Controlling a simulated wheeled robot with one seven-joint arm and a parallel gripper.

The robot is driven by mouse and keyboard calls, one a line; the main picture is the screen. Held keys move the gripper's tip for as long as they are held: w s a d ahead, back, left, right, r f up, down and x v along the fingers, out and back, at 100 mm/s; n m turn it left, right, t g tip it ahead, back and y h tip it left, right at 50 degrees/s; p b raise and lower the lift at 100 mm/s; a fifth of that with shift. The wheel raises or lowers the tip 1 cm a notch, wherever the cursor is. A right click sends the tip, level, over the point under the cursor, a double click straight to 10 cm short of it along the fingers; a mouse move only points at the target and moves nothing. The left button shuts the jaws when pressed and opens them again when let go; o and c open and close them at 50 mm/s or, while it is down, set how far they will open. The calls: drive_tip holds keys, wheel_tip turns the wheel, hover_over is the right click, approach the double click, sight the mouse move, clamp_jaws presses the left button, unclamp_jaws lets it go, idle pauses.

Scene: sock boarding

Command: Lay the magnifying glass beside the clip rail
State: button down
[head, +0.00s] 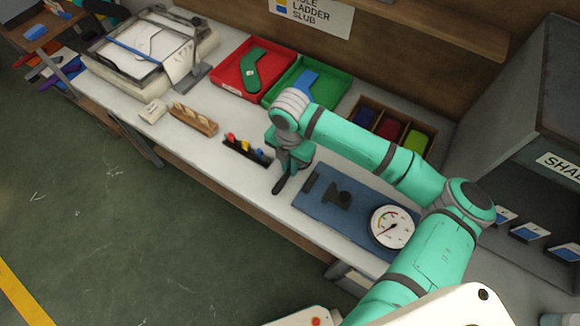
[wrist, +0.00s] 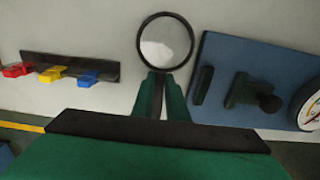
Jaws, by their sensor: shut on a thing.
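The magnifying glass (wrist: 166,42) shows in the wrist view with its black round rim pointing away from me. My gripper (wrist: 161,95) is shut on its handle. In the head view my gripper (head: 284,172) is over the front part of the table, and a dark piece of the glass shows below it. The clip rail (wrist: 70,66) is a black bar with red, yellow and blue clips, left of the glass in the wrist view. It also shows left of my gripper in the head view (head: 246,152). I cannot tell whether the glass touches the table.
A blue mat (head: 325,215) with a round dial gauge (head: 392,227) and a dark tool lies right of my gripper. A red tray (head: 228,76) and a green tray (head: 334,96) stand behind. A wooden block (head: 193,119) lies left of the rail.

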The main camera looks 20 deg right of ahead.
drive_tip(key=shift+s+d+f, duration=0.15)
drive_tip(key=shift+d+f, duration=0.05)
drive_tip(key=shift+f, duration=0.35)
drive_tip(key=shift+a, duration=0.1)
drive_tip(key=c, duration=1.7)
unclamp_jaws()
drive_tip(key=shift+f, duration=0.1)
drive_tip(key=shift+c, duration=0.2)
